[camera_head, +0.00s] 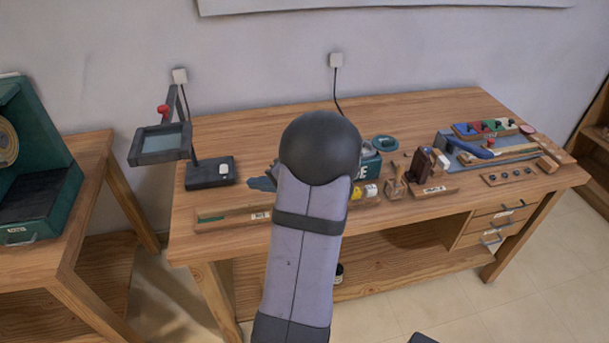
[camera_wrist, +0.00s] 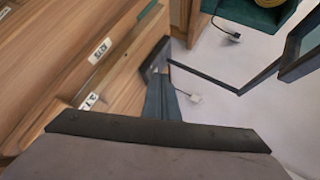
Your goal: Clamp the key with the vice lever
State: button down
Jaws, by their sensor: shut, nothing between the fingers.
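I cannot make out the key or the vice lever in either view. In the head view my arm covers the middle of the bench. I cannot tell whether either belongs to the vice. In the wrist view my gripper (camera_wrist: 162,82) shows as dark fingers close together, shut and empty, pointing towards the bench's end.
A magnifier stand (camera_head: 210,172) is on the bench's left; its lens frame (camera_wrist: 302,45) is at right in the wrist view. A labelled wooden strip (camera_head: 225,219) lies along the front edge. Small blocks, a blue tray (camera_head: 460,151) and tools fill the right side.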

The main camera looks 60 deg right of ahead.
jog(key=s+d+f+m+h+b, duration=0.1)
jog(key=s+d+h, duration=0.1)
jog(key=d, duration=0.3)
jog(key=s+d+f+m+h+b, duration=0.1)
jog(key=s+d+h, duration=0.1)
jog(key=s+d, duration=0.3)
jog(key=s+d+f+m+h+b, duration=0.1)
jog(key=s+d+m+h, duration=0.1)
jog(key=d, duration=0.3)
jog(key=shift+s+h, duration=0.4)
jog(key=shift+s, duration=0.35)
jog(key=shift+w+d+f, duration=0.1)
jog(key=shift+w+d, duration=0.1)
jog(key=shift+w, duration=0.3)
jog(key=p+x, duration=0.2)
jog(key=x, duration=0.7)
